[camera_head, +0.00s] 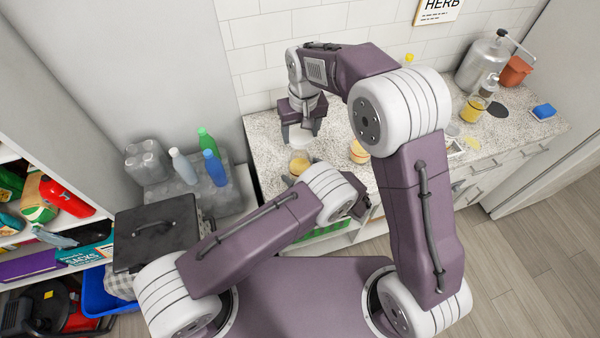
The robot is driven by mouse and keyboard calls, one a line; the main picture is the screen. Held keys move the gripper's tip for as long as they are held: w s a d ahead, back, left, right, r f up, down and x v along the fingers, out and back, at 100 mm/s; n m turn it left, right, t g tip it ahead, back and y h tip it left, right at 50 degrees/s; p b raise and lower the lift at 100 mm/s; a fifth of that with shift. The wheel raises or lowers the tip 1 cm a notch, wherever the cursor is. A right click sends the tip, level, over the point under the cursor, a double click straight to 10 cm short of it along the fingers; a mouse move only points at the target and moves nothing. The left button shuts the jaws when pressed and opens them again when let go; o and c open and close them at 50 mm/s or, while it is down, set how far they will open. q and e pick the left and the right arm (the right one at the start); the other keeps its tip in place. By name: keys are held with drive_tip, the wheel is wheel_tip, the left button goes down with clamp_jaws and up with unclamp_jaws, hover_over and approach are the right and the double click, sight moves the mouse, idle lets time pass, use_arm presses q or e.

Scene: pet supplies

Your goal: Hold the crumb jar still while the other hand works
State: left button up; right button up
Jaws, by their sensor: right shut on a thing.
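My right gripper (301,134) points down over the speckled counter at the back, with its fingers closed on a pale, whitish round thing (300,138), perhaps a lid. Just in front of it stands a small clear jar with yellow contents (299,164), which may be the crumb jar. I cannot tell whether the pale thing touches this jar. Another jar with orange-yellow contents (358,152) stands to the right, partly behind my right arm. My left arm reaches in from the left, and its wrist covers the area in front of the jars.
On the counter (540,110) at the right are a yellow-filled glass (473,108), a blue sponge (543,111), a metal canister (483,62) and a terracotta pot (515,71). Bottles (214,168) stand at the left near a dark lidded box (155,232).

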sight(300, 169)
use_arm(q)
drive_tip(key=shift+w+a+f, duration=0.1)
drive_tip(key=shift+w, duration=0.1)
drive_tip(key=c, duration=0.3)
clamp_jaws()
use_arm(e)
drive_tip(key=shift+f, duration=2.5)
drive_tip(key=shift+f, duration=0.85)
drive_tip(key=shift+f, duration=0.6)
